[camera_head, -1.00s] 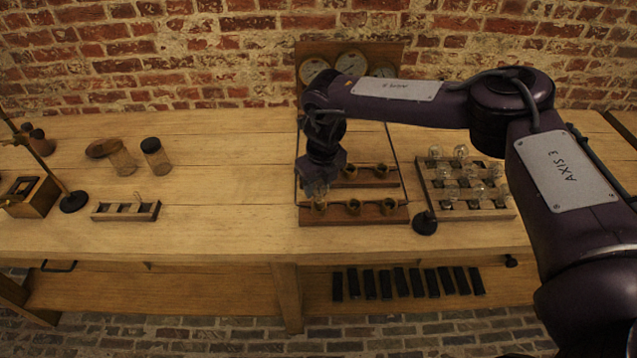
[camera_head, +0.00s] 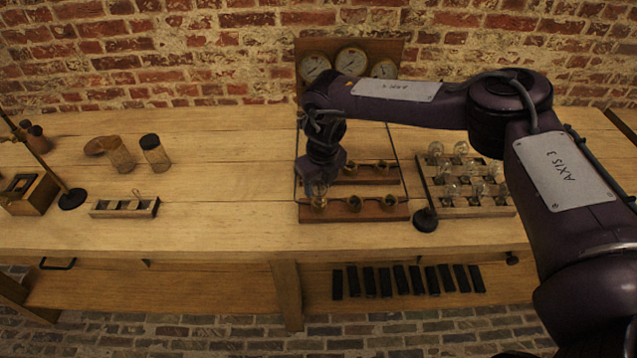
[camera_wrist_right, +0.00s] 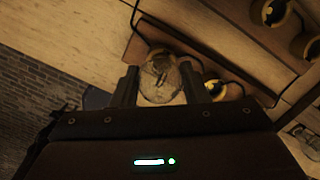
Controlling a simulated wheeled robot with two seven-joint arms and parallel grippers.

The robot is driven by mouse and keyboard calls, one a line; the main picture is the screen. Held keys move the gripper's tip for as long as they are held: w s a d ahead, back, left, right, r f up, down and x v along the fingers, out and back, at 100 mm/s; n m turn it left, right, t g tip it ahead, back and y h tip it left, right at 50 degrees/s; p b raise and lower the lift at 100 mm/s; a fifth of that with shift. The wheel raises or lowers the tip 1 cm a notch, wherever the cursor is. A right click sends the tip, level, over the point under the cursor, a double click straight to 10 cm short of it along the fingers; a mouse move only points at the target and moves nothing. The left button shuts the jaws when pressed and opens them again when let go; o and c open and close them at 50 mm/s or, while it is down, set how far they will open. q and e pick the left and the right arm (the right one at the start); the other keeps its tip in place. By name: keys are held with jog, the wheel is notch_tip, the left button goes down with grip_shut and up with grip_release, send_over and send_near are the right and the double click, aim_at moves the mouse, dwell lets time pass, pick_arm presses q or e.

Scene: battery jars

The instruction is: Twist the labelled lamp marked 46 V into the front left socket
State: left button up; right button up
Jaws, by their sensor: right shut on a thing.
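My right gripper (camera_head: 317,188) points down over the left end of the front socket strip (camera_head: 372,212). In the right wrist view my right gripper (camera_wrist_right: 160,90) is shut on a clear glass lamp (camera_wrist_right: 160,78), with one finger on each side of it. The lamp is at the front left socket (camera_head: 319,204) and hides most of it. I cannot tell how deep it sits, and no 46 V mark is readable. The front strip's other two brass sockets look empty. My left gripper is not in view.
A rear socket strip (camera_head: 380,174) lies behind the front one. A wooden rack (camera_head: 462,211) with several glass lamps stands to the right, with a black round-based stand (camera_head: 425,221) beside it. Three gauges are on the back board (camera_head: 393,52).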

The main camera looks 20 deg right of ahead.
dwell(0.4)
jog(key=m+p, duration=0.1)
jog(key=m, duration=0.1)
jog(key=shift+s+m, duration=0.1)
jog(key=shift+m, duration=0.3)
jog(key=shift+m+h+p, duration=0.3)
jog(key=shift+m+p, duration=0.3)
jog(key=shift+m, duration=0.5)
jog(key=shift+f+m, duration=0.1)
jog(key=shift+m, duration=0.6)
jog(key=m+p, duration=0.1)
jog(key=m, duration=0.1)
jog(key=shift+m+p, duration=0.35)
jog(key=shift+m, duration=0.05)
jog(key=shift+m+h+p, duration=0.4)
jog(key=shift+m, duration=0.8)
jog(key=shift+d+m, duration=0.1)
jog(key=shift+m, duration=0.5)
